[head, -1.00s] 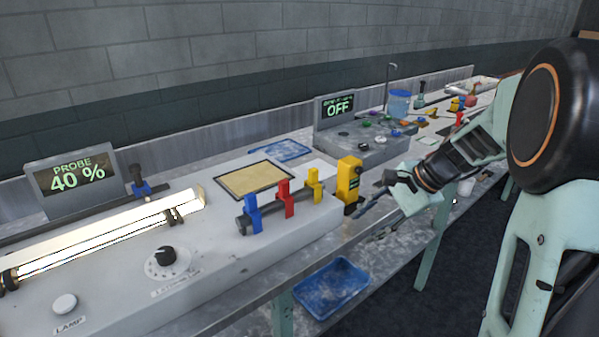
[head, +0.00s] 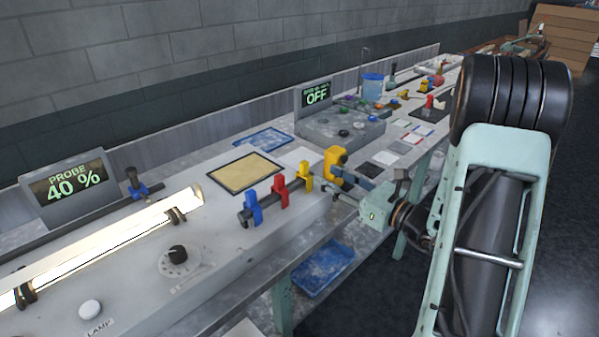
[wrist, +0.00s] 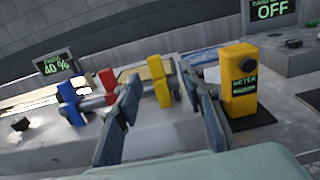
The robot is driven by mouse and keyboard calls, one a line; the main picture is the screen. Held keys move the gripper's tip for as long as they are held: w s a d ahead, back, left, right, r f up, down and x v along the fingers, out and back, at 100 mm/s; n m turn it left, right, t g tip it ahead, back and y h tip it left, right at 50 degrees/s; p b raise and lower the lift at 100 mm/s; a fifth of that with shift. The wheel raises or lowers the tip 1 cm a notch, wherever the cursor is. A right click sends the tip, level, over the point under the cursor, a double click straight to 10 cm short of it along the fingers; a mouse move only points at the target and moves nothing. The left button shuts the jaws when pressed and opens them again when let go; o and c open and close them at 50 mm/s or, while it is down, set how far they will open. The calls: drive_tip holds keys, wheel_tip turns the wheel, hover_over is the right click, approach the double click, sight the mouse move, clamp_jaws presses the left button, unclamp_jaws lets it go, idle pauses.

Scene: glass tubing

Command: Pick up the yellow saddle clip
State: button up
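The yellow saddle clip (head: 306,175) stands on a dark horizontal bar at the right end of the lamp bench, right of a red clip (head: 280,190) and a blue clip (head: 252,207). In the wrist view the yellow clip (wrist: 159,84) appears between the two finger tips of my gripper (wrist: 162,82), a little beyond them. My gripper also shows in the head view (head: 340,188), just right of the clip and beside the yellow meter. Its fingers are spread, with nothing held between them.
The yellow meter (wrist: 239,80) stands close to my right finger on a dark pad. A tan framed board (head: 243,172) lies behind the clips. A glowing glass tube (head: 95,245) lies to the left. A blue tray (head: 322,268) sits on the shelf below.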

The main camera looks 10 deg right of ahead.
sight(307, 167)
drive_tip(key=x, duration=0.3)
drive_tip(key=shift+w+a, duration=0.1)
drive_tip(key=shift+w, duration=0.05)
drive_tip(key=x, duration=0.4)
drive_tip(key=shift+a+r+p, duration=0.1)
drive_tip(key=shift+a+p, duration=0.3)
drive_tip(key=shift+a, duration=0.05)
drive_tip(key=shift+w+a, duration=0.25)
drive_tip(key=shift+w, duration=0.05)
drive_tip(key=c, duration=0.9)
